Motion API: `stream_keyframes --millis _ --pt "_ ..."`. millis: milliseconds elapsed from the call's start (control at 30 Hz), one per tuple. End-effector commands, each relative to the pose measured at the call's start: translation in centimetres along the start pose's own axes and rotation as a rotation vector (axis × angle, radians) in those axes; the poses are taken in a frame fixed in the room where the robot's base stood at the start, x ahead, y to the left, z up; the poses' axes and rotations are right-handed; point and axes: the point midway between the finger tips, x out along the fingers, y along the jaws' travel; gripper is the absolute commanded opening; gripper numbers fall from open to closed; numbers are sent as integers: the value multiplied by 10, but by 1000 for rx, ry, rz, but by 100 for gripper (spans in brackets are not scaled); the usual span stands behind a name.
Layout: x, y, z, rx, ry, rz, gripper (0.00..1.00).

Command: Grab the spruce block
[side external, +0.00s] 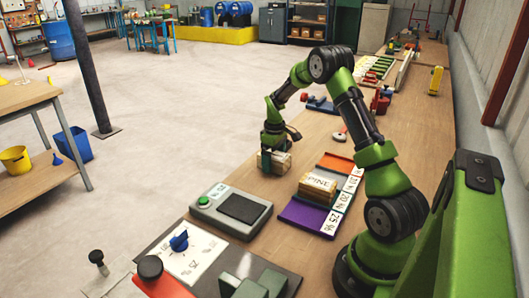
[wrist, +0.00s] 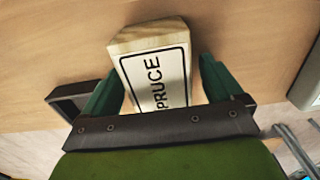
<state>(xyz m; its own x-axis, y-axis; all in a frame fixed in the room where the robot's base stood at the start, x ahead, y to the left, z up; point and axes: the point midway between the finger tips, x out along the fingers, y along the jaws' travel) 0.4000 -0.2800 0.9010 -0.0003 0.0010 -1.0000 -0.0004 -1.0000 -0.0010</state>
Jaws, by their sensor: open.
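The spruce block (wrist: 154,45) is pale wood with a white label reading SPRUCE, and it lies on the wooden table. In the side external view the spruce block (side external: 281,163) is partly hidden by my gripper. My gripper (side external: 272,158) is down at the block, near the table's left edge. In the wrist view my gripper (wrist: 160,88) is open, with one green finger on each side of the block. Whether the fingers touch it I cannot tell. The near end of the block is hidden behind the gripper body.
A block labelled PINE (side external: 318,185) sits on a coloured strip with purple (side external: 305,217) and orange (side external: 335,162) zones, right of the gripper. A grey device with a green button (side external: 231,210) stands in front. Red and blue tools lie behind.

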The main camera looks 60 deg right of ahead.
Motion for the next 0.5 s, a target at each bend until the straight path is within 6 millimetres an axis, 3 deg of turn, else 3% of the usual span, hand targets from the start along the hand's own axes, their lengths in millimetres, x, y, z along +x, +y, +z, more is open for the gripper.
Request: stream_keyframes --millis 300,500 --pt "8 0 0 0 0 1 94" --pt "7 0 0 0 0 1 64"
